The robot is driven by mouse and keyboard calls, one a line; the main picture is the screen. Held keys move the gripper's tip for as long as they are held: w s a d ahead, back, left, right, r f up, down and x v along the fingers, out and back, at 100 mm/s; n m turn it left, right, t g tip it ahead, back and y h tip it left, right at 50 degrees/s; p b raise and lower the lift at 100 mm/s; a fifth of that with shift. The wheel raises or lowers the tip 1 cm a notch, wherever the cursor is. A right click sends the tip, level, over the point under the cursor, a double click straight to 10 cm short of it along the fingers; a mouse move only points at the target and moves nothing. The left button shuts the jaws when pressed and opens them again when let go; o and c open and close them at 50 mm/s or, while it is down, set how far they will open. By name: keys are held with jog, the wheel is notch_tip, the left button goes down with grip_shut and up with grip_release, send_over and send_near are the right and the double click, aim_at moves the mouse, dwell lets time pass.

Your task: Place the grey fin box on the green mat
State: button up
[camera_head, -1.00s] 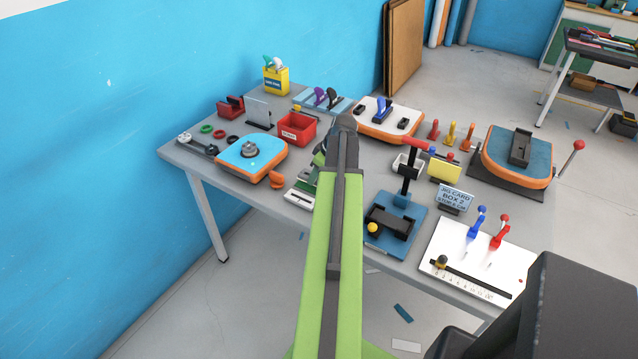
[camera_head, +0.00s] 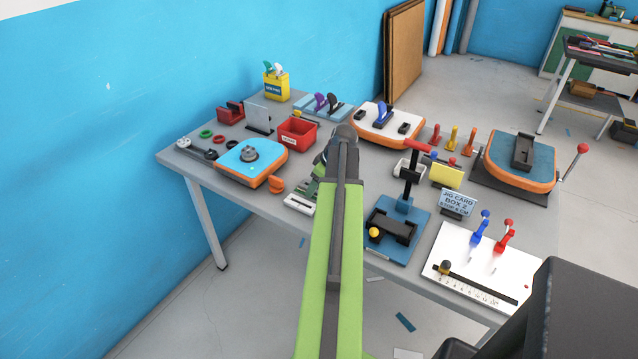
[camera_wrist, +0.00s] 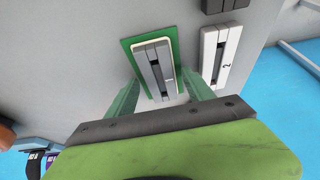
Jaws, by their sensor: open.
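The grey fin box (camera_wrist: 162,70), a long slotted block, lies on the green mat (camera_wrist: 129,48) in the wrist view. Green mat rim shows around its far end and left side. My gripper (camera_wrist: 164,84) is open, with one pale green finger on each side of the box's near part and gaps between. The near end of the mat is partly hidden by my gripper.
A white fin box (camera_wrist: 221,52) marked 2 lies close to the right of the mat. A dark block (camera_wrist: 222,5) is beyond it. A blue press stand (camera_head: 397,232) stands right of my arm, and an orange-edged board (camera_head: 250,160) lies to the left.

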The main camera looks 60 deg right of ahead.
jog(key=p+v, duration=1.1)
jog(key=v, duration=0.1)
jog(key=shift+r, duration=0.2)
jog(key=w+a+g, duration=0.1)
jog(key=w+a, duration=0.6)
jog(key=a, duration=0.3)
jog(key=w+a+f+g+y, duration=0.1)
jog(key=w+a, duration=0.5)
jog(key=a, duration=0.3)
jog(key=w+a+g, duration=0.1)
jog(key=w+a, duration=0.6)
jog(key=a, duration=0.3)
jog(key=a+g+h, duration=0.1)
jog(key=a, duration=2.7)
jog(key=shift+w+f+g, duration=0.3)
jog(key=shift+w+f, duration=0.05)
jog(key=shift+f, duration=0.05)
